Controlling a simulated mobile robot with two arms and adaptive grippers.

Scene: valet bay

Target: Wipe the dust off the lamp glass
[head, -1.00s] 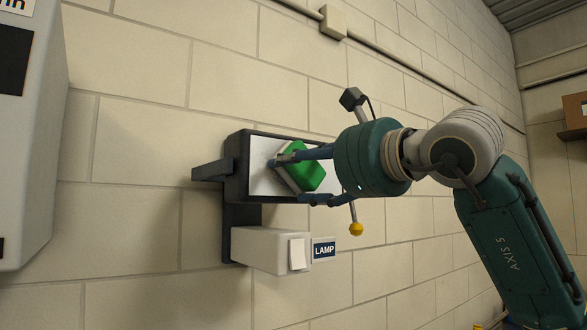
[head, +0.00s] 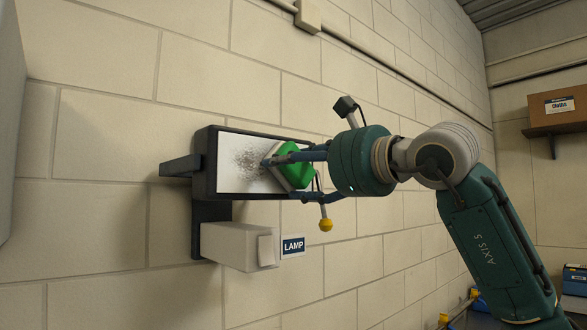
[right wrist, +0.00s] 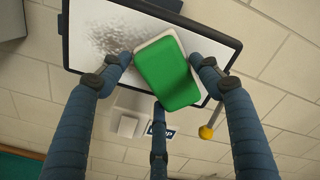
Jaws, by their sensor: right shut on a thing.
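The lamp glass (head: 232,178) is a white panel in a dark frame on the block wall, also in the right wrist view (right wrist: 82,55). A grey speckled dust patch (head: 251,160) lies near its middle, beside the sponge; the wrist view also shows the dust (right wrist: 112,38). My right gripper (head: 285,177) is shut on a green sponge (head: 298,163) with a pale layer towards the glass. In the wrist view the fingers grip the sponge (right wrist: 167,75) at its sides. It is over the glass's right part; I cannot tell whether they touch. My left gripper is out of view.
Below the lamp is a pale box (head: 232,243) with a switch plate and a LAMP label (head: 292,246). A yellow-knobbed rod (head: 325,224) stands out close to my gripper. A shelf with a cardboard box (head: 558,110) is on the right wall.

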